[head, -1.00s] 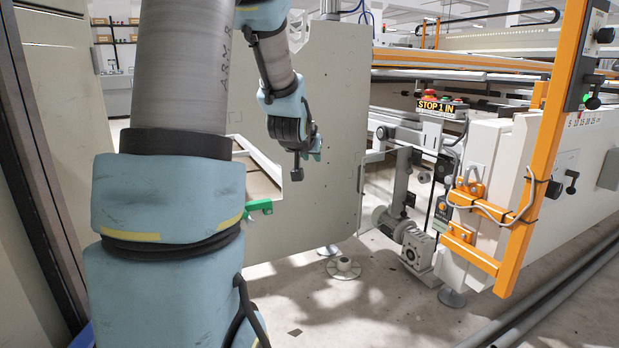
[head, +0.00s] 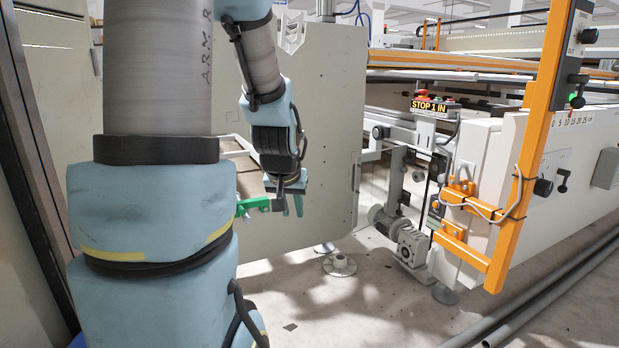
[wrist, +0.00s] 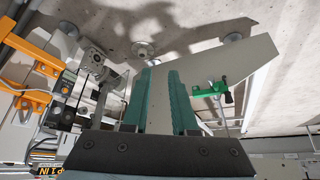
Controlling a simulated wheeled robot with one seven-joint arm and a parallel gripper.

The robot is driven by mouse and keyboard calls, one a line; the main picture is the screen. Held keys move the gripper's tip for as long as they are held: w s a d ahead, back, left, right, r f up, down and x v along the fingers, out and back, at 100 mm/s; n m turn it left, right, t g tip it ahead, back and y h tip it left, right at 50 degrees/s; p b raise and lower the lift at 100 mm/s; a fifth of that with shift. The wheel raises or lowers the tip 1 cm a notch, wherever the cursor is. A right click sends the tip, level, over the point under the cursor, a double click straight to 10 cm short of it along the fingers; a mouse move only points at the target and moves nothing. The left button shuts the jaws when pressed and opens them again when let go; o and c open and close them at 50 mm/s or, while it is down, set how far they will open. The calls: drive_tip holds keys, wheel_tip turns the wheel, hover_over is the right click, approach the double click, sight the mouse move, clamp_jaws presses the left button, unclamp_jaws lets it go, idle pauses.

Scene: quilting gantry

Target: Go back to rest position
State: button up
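My gripper (head: 290,206) hangs low in front of the large pale side panel (head: 315,140) in the head view, fingers pointing down. In the wrist view the two teal fingers of my gripper (wrist: 161,72) stand apart with nothing between them. Only the pale panel shows through the gap. My arm is partly folded, with its upper links filling the left of the head view.
A green clamp handle (head: 253,206) sits close left of my gripper; it also shows in the wrist view (wrist: 213,89). An orange post (head: 537,140), a "STOP 1 IN" box (head: 435,106) and a motor unit (head: 412,243) stand right. Pipes (head: 545,295) lie on the floor.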

drive_tip(key=s+a+f+g, duration=0.1)
drive_tip(key=s+g, duration=0.1)
drive_tip(key=s, duration=0.5)
drive_tip(key=s+a+f+g, duration=0.2)
drive_tip(key=s+g, duration=0.1)
drive_tip(key=s, duration=0.4)
wheel_tip(320, 180, up, 38)
drive_tip(key=w+p, duration=0.1)
drive_tip(key=p, duration=3.7)
drive_tip(key=shift+w+r+n+t+y+p, duration=0.2)
drive_tip(key=shift+n+t+y+p, duration=0.1)
drive_tip(key=shift+d, duration=0.1)
